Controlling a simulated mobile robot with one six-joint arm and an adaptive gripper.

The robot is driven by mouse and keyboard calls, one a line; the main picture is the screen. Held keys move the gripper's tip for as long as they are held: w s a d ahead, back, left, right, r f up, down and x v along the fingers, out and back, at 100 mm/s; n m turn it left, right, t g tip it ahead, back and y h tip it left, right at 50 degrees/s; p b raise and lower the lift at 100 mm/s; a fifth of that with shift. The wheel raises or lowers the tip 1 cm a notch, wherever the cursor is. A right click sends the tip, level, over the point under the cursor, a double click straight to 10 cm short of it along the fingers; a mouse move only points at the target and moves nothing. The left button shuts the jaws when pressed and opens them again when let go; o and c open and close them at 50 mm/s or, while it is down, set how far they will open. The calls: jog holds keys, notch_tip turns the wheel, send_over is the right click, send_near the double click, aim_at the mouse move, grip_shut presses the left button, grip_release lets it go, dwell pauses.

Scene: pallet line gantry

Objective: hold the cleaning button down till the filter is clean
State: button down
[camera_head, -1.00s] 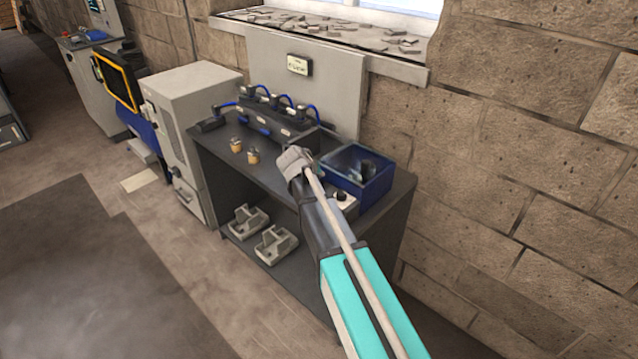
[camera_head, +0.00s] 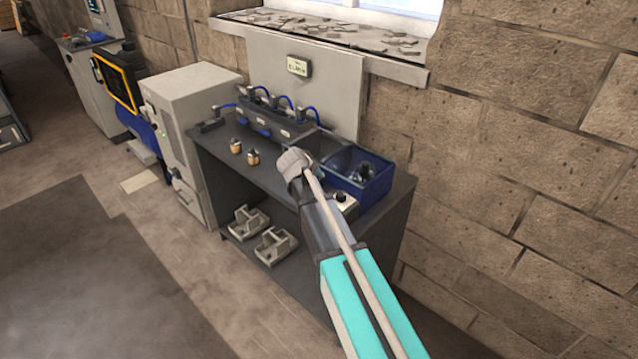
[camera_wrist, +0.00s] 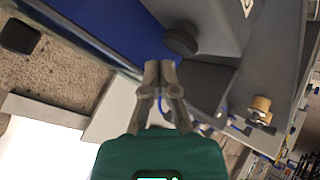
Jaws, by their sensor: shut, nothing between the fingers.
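A pale box with a round black button (camera_head: 341,197) stands at the front right of the dark bench, partly behind my arm. In the wrist view a dark round button (camera_wrist: 181,40) sits on a grey box face. My gripper (camera_wrist: 158,68) has its two fingertips together and empty, just beside this button in the picture. I cannot tell whether they touch it. In the head view my arm hides the fingers. A small display (camera_head: 297,66) is on the grey panel behind the bench; its text is too small to read. I cannot make out the filter for certain.
A blue bin (camera_head: 377,188) with dark contents stands at the bench's right, close to my gripper. Two brass-coloured cylinders (camera_head: 252,158) and a dark manifold with blue hoses (camera_head: 270,122) are further left. Grey brackets (camera_head: 273,247) lie on the lower shelf. A stone wall (camera_head: 520,170) bounds the right.

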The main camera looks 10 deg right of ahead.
jog(key=shift+f+b, duration=0.95)
dwell(1.4)
jog(key=shift+r, duration=0.2)
dwell(4.2)
jog(key=shift+r+p, duration=0.8)
jog(key=shift+p, duration=0.2)
